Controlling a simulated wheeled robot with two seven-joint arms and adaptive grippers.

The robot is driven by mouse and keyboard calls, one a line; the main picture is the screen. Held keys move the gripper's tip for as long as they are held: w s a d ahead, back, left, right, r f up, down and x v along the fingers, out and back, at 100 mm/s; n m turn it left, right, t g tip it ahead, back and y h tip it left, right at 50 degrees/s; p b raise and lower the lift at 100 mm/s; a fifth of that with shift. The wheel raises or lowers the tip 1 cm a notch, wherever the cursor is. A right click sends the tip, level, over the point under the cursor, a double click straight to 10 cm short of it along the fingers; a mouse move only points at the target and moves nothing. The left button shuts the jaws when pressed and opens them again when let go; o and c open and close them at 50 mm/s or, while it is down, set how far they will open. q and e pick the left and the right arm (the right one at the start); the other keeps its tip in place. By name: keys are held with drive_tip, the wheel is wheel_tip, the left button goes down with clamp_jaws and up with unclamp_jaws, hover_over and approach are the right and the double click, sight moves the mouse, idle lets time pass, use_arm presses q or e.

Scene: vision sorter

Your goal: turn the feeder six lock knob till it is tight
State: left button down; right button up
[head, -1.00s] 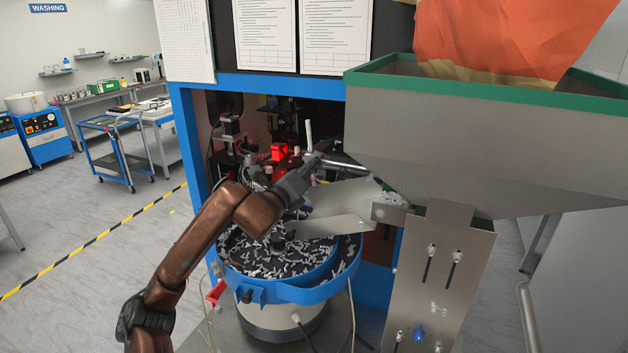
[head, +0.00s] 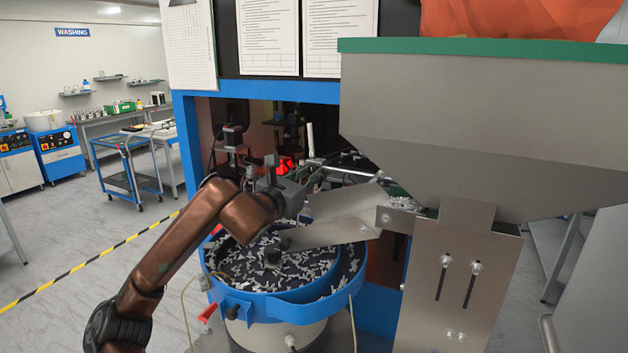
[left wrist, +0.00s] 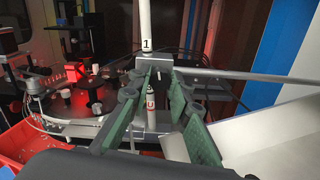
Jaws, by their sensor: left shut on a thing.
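My left gripper (head: 318,176) reaches into the blue-framed machine above the feeder bowl. In the left wrist view its green-padded fingers (left wrist: 160,78) converge at a grey clamp block (left wrist: 150,62) below a white post (left wrist: 146,25) marked "1". The gripper is shut on a small part at this block, taken as the lock knob. The fingers hide most of that part, so its shape and how tight it is cannot be told. No label "six" can be read. My right gripper is not in view.
The blue feeder bowl (head: 232,297) full of small parts lies below my arm. Sheet-metal chutes (head: 318,234) and a big grey hopper (head: 480,105) crowd the right. A thin rod (left wrist: 250,77) runs right from the block. Open floor (head: 70,240) lies left.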

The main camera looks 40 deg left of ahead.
use_arm(q)
drive_tip(key=m+b, duration=0.1)
drive_tip(key=m, duration=1.4)
drive_tip(key=shift+f+m+b, duration=0.15)
drive_tip(key=shift+m+b, duration=0.15)
drive_tip(key=m+p, duration=0.1)
drive_tip(key=m, duration=0.2)
drive_tip(key=shift+m+p, duration=0.3)
drive_tip(key=shift+m, duration=0.5)
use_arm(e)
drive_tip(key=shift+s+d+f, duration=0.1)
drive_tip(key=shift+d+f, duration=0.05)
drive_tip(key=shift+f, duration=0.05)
